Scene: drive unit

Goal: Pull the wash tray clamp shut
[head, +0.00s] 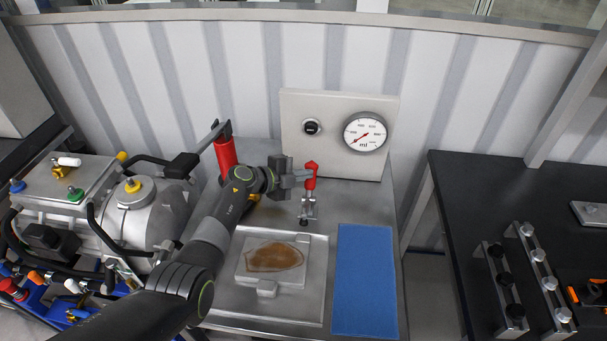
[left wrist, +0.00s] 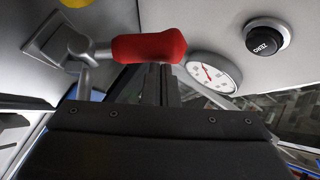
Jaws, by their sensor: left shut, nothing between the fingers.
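The clamp (head: 309,208) stands at the back edge of the wash tray (head: 230,303), with its red handle (head: 311,176) pointing up. My left gripper (head: 300,176) is shut and empty, its fingertips right beside the red handle; I cannot tell whether they touch. In the left wrist view the red handle (left wrist: 148,46) lies across the top, just beyond the closed fingertips (left wrist: 161,72). A block with a brown-stained top (head: 274,257) sits in the tray. My right gripper is not in view.
A panel with a round gauge (head: 365,134) and a black knob (head: 312,127) stands behind the clamp. A blue mat (head: 365,280) lies right of the tray. A red cylinder (head: 226,155) with a lever stands left. Machinery (head: 145,215) crowds the far left; a black bench (head: 460,190) is right.

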